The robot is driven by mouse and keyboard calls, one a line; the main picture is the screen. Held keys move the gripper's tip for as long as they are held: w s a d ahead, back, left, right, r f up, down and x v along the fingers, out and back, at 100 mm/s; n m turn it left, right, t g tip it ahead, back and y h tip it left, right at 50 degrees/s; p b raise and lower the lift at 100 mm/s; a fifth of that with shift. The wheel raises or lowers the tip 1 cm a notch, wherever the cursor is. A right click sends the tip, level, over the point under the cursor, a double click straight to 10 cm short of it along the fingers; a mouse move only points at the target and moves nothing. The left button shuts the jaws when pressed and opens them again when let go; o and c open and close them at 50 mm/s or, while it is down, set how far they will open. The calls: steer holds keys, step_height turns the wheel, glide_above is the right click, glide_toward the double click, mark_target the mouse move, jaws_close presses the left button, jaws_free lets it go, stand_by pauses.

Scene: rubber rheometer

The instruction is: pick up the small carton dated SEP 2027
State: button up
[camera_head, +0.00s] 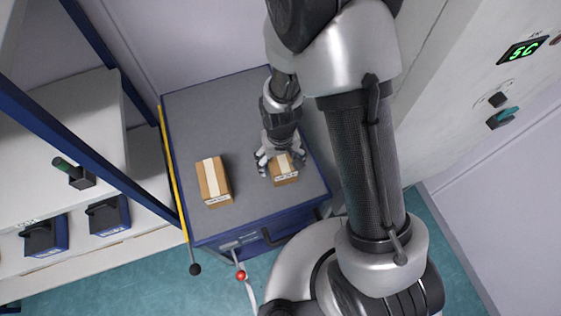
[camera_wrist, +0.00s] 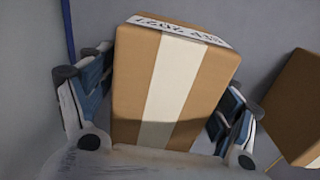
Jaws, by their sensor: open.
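A small brown carton (camera_head: 284,171) with a white tape stripe sits on the grey top of a blue cabinet. In the wrist view this carton (camera_wrist: 172,85) fills the middle, and its label reads SEP 2027, upside down. My gripper (camera_head: 279,163) is over it, pointing down. In the wrist view the open fingers (camera_wrist: 165,105) stand on either side of the carton. Whether they touch it cannot be told. A second, larger-looking carton (camera_head: 213,181) with a white stripe stands to the left; its label is too small to read. It also shows at the wrist view's right edge (camera_wrist: 296,108).
The grey cabinet top (camera_head: 215,115) is clear behind the cartons. A yellow-edged rail (camera_head: 172,170) runs along its left side. A pale machine with a green display (camera_head: 522,51) stands at right.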

steer(key=shift+c, duration=0.4)
steer(key=c, duration=1.3)
steer(key=shift+c, duration=0.4)
steer(key=shift+r, duration=0.1)
